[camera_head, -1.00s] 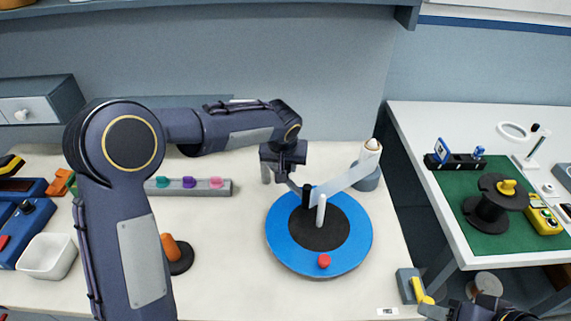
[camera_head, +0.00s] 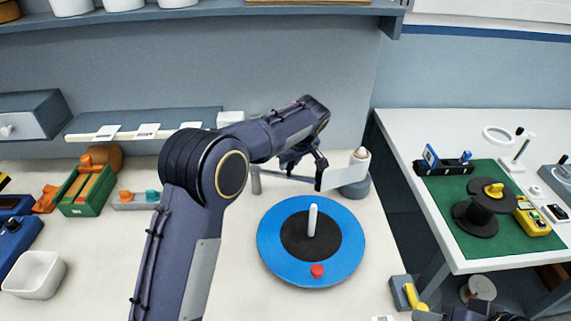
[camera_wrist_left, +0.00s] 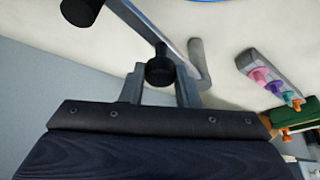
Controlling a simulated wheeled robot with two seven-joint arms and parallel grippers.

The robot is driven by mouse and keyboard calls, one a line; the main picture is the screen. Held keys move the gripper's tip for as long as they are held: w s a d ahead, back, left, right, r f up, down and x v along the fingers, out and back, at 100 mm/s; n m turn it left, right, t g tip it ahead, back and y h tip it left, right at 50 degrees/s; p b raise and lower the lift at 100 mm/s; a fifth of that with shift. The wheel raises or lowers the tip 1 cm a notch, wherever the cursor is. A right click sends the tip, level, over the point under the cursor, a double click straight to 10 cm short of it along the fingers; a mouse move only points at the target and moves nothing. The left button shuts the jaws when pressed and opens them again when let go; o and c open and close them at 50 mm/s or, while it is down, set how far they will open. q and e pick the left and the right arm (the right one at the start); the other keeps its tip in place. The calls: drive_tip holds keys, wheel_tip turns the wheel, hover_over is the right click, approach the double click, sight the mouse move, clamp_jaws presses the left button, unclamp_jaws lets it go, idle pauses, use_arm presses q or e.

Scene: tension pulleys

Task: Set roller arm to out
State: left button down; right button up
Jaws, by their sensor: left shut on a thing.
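The roller arm (camera_head: 302,180) is a thin grey bar reaching right from its grey pivot post (camera_head: 256,181). Its free end carries a black roller (camera_head: 321,166), where a pale strip (camera_head: 338,175) runs from the white-topped spindle (camera_head: 360,158). My left gripper (camera_head: 287,166) is at the bar behind the blue disc. In the left wrist view, the left gripper (camera_wrist_left: 160,88) is shut on the bar's black knob (camera_wrist_left: 160,70), with a finger either side. The black roller (camera_wrist_left: 80,10) also shows there. Dark parts of my right arm show at bottom right; its fingertips are unclear.
The blue disc (camera_head: 275,265) with black centre, white peg (camera_head: 312,220) and red knob (camera_head: 317,271) stands in front. A grey block (camera_head: 401,291) with yellow part is at front right. A side table with green mat (camera_head: 500,248) stands right, past a gap.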

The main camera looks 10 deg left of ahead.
use_arm(q)
drive_tip(key=shift+w+n+g+y+p, duration=0.3)
drive_tip(key=shift+w+n+g+p, duration=0.3)
drive_tip(key=shift+w+n+p, duration=1.15)
drive_tip(key=c, duration=1.1)
unclamp_jaws()
drive_tip(key=b+v, duration=0.1)
drive_tip(key=v, duration=0.7)
